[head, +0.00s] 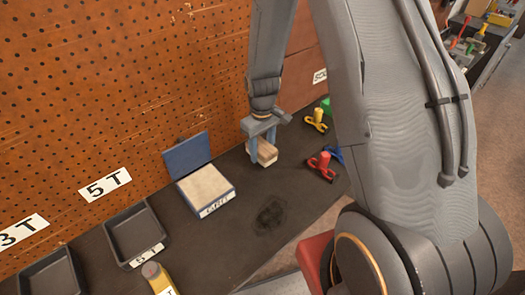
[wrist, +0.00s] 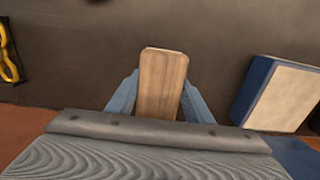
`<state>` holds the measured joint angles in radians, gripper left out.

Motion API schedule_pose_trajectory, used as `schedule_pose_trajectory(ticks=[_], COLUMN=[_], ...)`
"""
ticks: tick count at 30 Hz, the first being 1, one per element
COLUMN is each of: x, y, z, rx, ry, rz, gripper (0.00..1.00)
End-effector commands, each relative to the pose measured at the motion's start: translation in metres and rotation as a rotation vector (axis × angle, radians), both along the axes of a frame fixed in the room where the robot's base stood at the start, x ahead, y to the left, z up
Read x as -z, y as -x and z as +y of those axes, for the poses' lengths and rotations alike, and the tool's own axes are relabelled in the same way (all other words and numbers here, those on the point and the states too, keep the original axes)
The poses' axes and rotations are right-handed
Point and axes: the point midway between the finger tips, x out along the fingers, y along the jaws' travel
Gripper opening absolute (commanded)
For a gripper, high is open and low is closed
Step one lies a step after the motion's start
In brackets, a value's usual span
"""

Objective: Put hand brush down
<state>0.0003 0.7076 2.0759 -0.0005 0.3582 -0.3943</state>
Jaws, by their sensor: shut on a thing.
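The hand brush (head: 265,154) has a wooden back and shows below my gripper (head: 262,142) in the head view, near the pegboard side of the bench. My gripper is shut on it, with one blue finger on each side. In the wrist view the brush's flat wooden back (wrist: 163,80) sticks out between the fingers, and its bristles are hidden. The brush is at or close to the dark bench top (head: 235,240); I cannot tell whether it touches.
A blue open-lidded box (head: 207,190) with a pale pad stands left of the brush. Yellow (head: 317,120) and red (head: 321,165) clamps lie to the right. Black trays (head: 135,233) and a yellow bottle (head: 157,276) are further left. Bench around a dark stain (head: 270,215) is clear.

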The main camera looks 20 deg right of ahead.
Motion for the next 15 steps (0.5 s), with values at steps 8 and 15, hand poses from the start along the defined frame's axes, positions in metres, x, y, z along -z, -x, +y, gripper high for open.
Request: schedule_pose_trajectory(ticks=[8, 15], x=[0.013, 0.015], y=[0.0, 0.0], z=[-0.001, -0.001], rx=[0.002, 0.001], ry=[0.0, 0.0], rz=[-0.001, 0.0], gripper=[0.11, 0.11])
